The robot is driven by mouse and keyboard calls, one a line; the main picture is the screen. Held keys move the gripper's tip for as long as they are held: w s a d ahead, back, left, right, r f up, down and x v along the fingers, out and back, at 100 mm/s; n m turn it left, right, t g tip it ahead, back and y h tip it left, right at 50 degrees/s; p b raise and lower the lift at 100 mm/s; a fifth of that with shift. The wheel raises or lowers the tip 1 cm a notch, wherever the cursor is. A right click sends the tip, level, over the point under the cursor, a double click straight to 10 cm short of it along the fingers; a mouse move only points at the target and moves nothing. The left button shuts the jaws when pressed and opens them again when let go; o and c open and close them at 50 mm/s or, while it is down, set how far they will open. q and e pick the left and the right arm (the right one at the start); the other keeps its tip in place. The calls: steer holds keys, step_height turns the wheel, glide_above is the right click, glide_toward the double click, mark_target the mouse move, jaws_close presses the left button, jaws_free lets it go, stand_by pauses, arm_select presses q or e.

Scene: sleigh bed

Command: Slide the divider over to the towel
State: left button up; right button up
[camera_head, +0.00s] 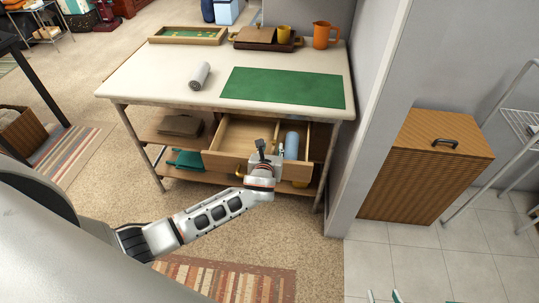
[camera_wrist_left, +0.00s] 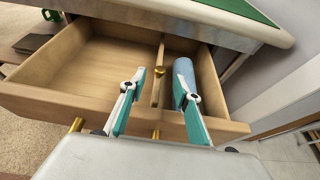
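A pale wooden drawer (camera_head: 228,163) stands pulled out under the table. A thin wooden divider (camera_wrist_left: 157,88) with a brass knob (camera_wrist_left: 159,71) splits it into a wide left compartment and a narrow right one. A rolled blue towel (camera_head: 291,145) lies in the right compartment; it also shows in the left wrist view (camera_wrist_left: 183,68), just right of the divider. My left gripper (camera_head: 267,149) is over the drawer, open and empty. In the left wrist view (camera_wrist_left: 158,91) its fingers appear on either side of the divider; contact cannot be told. My right gripper (camera_head: 384,296) barely shows at the bottom edge, fingertips apart.
An orange pitcher (camera_head: 323,35) stands at the back. A wall (camera_head: 372,120) and wooden cabinet (camera_head: 428,165) stand to the right.

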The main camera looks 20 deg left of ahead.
arm_select(q)
steer(key=v, duration=0.5)
steer(key=shift+s+d+r, duration=0.1)
steer(key=shift+s, duration=0.2)
steer(key=s+a+r+n+g+y, duration=0.1)
steer(key=s+a+n+g, duration=0.35)
steer(key=s+n, duration=0.95)
steer(key=s+a+r+n+g+y, duration=0.1)
steer(key=s+a+r+n+g, duration=0.1)
steer(key=s+a+n, duration=0.9)
steer(key=s+d+f+n+t+h, duration=0.1)
steer(key=d+f+n+t+h, duration=0.1)
steer(key=d+f+h, duration=0.2)
steer(key=s+d+f+n+t+h, duration=0.1)
steer(key=d+f+n+t+h, duration=0.1)
steer(key=d+f, duration=0.7)
steer(key=d+h, duration=0.1)
steer(key=d, duration=0.5)
steer(key=shift+s+f+h, duration=0.2)
steer(key=shift+f+h, duration=0.2)
